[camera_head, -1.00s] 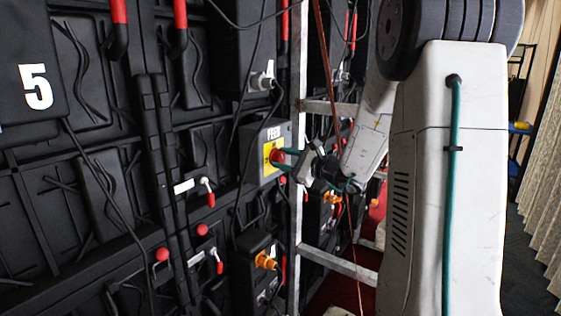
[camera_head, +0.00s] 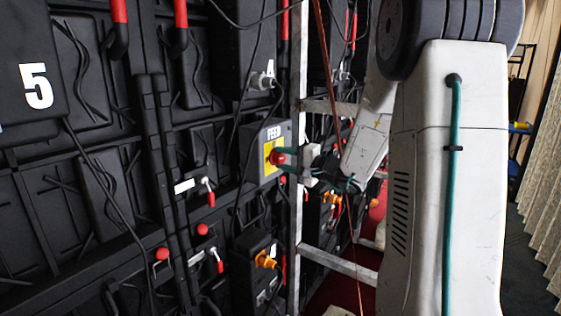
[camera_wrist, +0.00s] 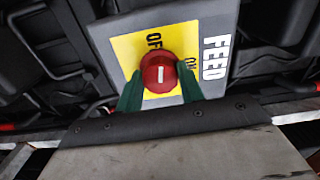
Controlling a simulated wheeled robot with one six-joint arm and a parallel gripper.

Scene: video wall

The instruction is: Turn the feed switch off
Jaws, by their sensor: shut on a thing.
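The feed switch is a round red knob (camera_head: 276,157) on a yellow plate (camera_wrist: 128,50), on a grey box (camera_head: 283,131) marked FEED. In the wrist view the knob (camera_wrist: 159,73) shows a white mark that runs upright in the picture. The word OFF lies just above the knob there, and ON, partly hidden, lies to its upper right. My gripper (camera_head: 281,159) has its green fingers on both sides of the knob, shut on it; they also show in the wrist view (camera_wrist: 161,86).
A metal ladder-like frame (camera_head: 297,205) stands close to the right of the box, beside my arm. Loose black cables hang near the box. An orange connector (camera_head: 264,260) sits below it, and red-tipped levers (camera_head: 211,199) are to the left.

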